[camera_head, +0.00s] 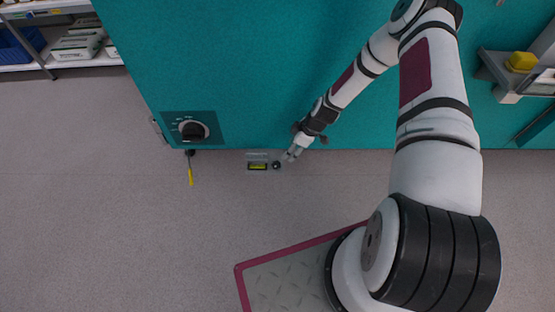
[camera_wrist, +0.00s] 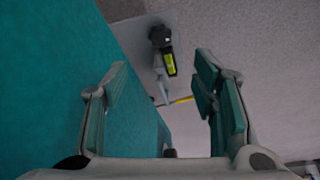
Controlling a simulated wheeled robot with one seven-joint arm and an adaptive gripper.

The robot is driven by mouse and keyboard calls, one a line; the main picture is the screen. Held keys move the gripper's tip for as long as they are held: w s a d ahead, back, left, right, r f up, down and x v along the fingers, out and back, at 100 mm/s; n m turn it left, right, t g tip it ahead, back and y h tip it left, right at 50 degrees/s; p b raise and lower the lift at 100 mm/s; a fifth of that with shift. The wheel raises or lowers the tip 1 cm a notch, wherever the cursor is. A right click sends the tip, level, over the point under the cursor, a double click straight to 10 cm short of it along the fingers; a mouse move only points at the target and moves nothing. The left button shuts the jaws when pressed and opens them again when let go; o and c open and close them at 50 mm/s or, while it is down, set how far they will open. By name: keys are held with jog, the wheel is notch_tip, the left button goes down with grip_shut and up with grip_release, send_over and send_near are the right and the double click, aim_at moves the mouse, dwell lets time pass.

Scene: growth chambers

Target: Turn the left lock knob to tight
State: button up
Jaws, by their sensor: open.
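A small dark knob (camera_head: 276,164) sits at the right end of a grey bracket with a yellow-green strip (camera_head: 257,166), low on the teal cabinet's front. In the wrist view a black knob (camera_wrist: 160,36) and the yellow-green strip (camera_wrist: 170,64) show on a grey plate, beyond and between my fingers. My gripper (camera_head: 290,155) is just right of the small knob in the head view, open and apparently empty, with no clear contact. A larger black knob (camera_head: 193,131) is on a dark marked panel farther left. No label names the left lock knob, and its setting is unreadable.
The teal cabinet (camera_head: 270,80) stands close beside my gripper. A yellow-handled part (camera_head: 190,172) projects below the dark panel. Shelves (camera_head: 75,10) with boxes are at upper left. A grey ledge with a yellow object (camera_head: 522,62) is at right. The floor in front is clear.

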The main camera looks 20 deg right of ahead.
aim_at(277, 164)
jog(key=b+x, duration=0.5)
jog(key=x, duration=0.7)
jog(key=shift+f, duration=0.45)
jog(key=c, duration=1.2)
